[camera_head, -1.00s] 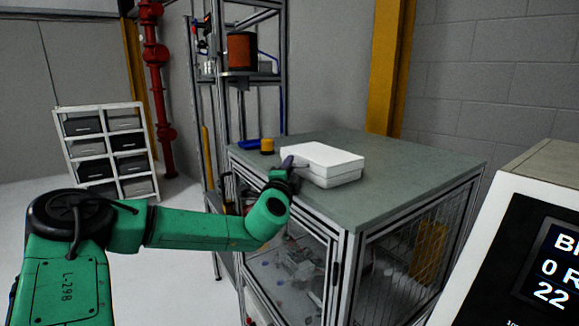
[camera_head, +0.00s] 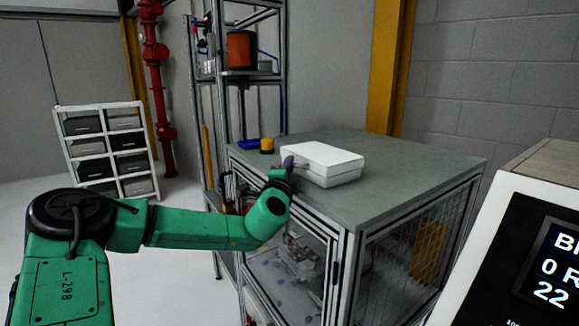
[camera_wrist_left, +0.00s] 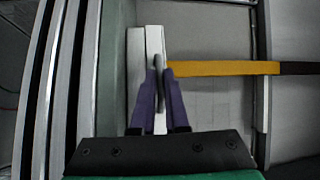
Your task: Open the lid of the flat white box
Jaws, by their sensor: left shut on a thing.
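The flat white box (camera_head: 335,178) lies on the grey-green top of a cabinet, with its lid (camera_head: 322,153) down over the base. My left gripper (camera_head: 288,163) is at the box's near left side. In the left wrist view its two purple fingers (camera_wrist_left: 158,70) come together at the box's side, on the strip that looks like the lid (camera_wrist_left: 154,40). The base shows as a second white strip (camera_wrist_left: 136,70) beside it. The gripper is shut on the lid's edge; the exact contact is partly hidden by the fingers. My right gripper is not in view.
The cabinet top (camera_head: 410,180) is clear to the right of the box. A small yellow and black item (camera_head: 267,145) and a blue item (camera_head: 248,144) lie behind its left end. A metal rack (camera_head: 240,75) stands behind. A display unit (camera_head: 520,240) fills the lower right.

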